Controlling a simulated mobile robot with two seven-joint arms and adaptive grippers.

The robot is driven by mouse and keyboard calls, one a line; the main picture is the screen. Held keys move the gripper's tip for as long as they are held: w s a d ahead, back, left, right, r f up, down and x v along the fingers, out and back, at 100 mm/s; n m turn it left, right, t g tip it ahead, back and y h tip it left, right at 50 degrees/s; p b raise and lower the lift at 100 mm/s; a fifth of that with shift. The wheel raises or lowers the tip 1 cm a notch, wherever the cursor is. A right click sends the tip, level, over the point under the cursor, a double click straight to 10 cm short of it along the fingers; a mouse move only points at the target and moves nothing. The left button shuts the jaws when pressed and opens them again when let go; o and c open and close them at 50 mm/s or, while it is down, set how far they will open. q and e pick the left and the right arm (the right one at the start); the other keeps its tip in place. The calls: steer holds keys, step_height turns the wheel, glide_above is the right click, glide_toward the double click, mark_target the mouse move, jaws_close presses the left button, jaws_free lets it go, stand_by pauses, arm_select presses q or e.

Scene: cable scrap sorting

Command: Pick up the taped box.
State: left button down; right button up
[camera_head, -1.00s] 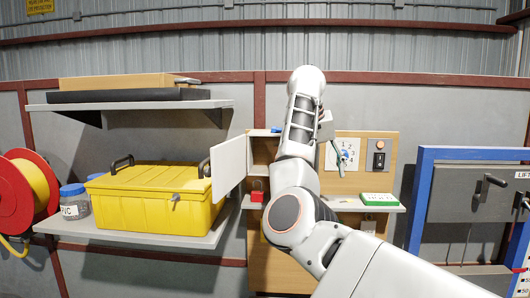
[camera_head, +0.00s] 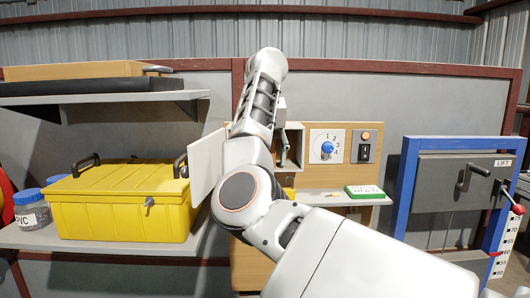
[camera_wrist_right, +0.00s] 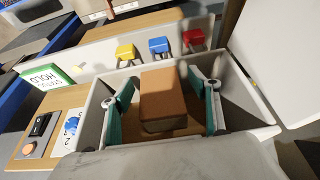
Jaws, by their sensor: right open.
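A brown box (camera_wrist_right: 163,92), which I take to be the taped box, sits inside a small grey-walled cabinet (camera_wrist_right: 247,92) in the right wrist view. No tape is clearly visible on it. My right gripper (camera_wrist_right: 163,118) is open, with one teal-padded finger on each side of the box. The box and most of the right gripper are hidden there. My left gripper is not in view.
A yellow toolbox (camera_head: 120,205) occupies the left shelf. A blue-framed gate (camera_head: 398,215) stands right.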

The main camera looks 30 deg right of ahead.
steer(key=shift+w+d+f, duration=0.15)
steer(key=shift+f, duration=0.25)
steer(key=shift+c, duration=0.3)
steer(key=c, duration=1.3)
steer(key=shift+r, duration=0.1)
